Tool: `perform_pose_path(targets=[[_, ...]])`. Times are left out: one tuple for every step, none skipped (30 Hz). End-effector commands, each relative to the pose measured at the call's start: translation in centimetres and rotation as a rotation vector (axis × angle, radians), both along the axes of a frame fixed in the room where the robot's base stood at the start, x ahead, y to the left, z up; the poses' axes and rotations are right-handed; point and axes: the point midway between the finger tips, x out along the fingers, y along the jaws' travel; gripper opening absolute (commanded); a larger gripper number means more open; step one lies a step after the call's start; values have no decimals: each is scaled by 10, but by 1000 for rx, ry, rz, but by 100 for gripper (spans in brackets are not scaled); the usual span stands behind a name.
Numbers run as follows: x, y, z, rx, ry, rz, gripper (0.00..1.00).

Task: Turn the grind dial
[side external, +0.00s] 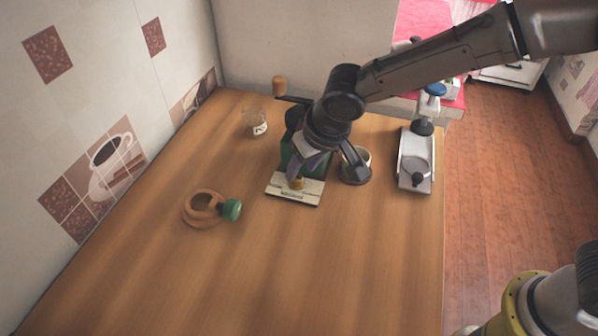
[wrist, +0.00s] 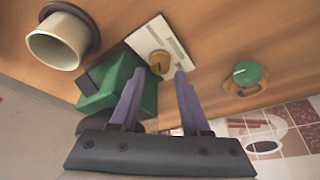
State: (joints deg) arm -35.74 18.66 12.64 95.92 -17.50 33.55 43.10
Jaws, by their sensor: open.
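The green grinder body (wrist: 108,82) stands on the counter, and in the side view it is mostly hidden behind my gripper (side external: 297,172). A white plate with dark markings (side external: 310,192) lies at its foot, and it also shows in the wrist view (wrist: 152,36). A brass-coloured dial (wrist: 160,63) sits on this plate; in the side view the dial (side external: 296,183) is just below the fingertips. In the wrist view my gripper (wrist: 159,76) is open, its purple fingers on either side of the dial. I cannot tell whether they touch it.
A wooden ring (side external: 190,211) with a green knob (side external: 232,209) lies to the left. A glass jar (side external: 256,124) stands behind. A cream cup (wrist: 55,45) is beside the grinder. A pale tray device (side external: 404,160) is near the right edge. The front counter (side external: 290,280) is clear.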

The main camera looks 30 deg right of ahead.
Motion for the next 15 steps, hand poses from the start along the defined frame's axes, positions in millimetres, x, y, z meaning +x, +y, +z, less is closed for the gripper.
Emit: perform_pose_path(targets=[[3,0,-8,-2,2,-1,47],[5,0,-12,-2,2,-1,47],[7,1,-16,-1,1,0,47],[8,1,-19,-1,1,0,47],[9,1,-21,-1,1,0,47],[10,2,-24,0,0,0,47],[11,2,-26,0,0,0,47],[11,2,-27,0,0,0,47],[12,2,-29,0,-1,0,47],[12,2,-29,0,-1,0,47],[12,2,-30,0,-1,0,47],[13,2,-30,0,-1,0,47],[13,2,-30,1,-1,0,47],[13,2,-30,0,-1,0,47],[13,2,-30,0,-1,0,47]])
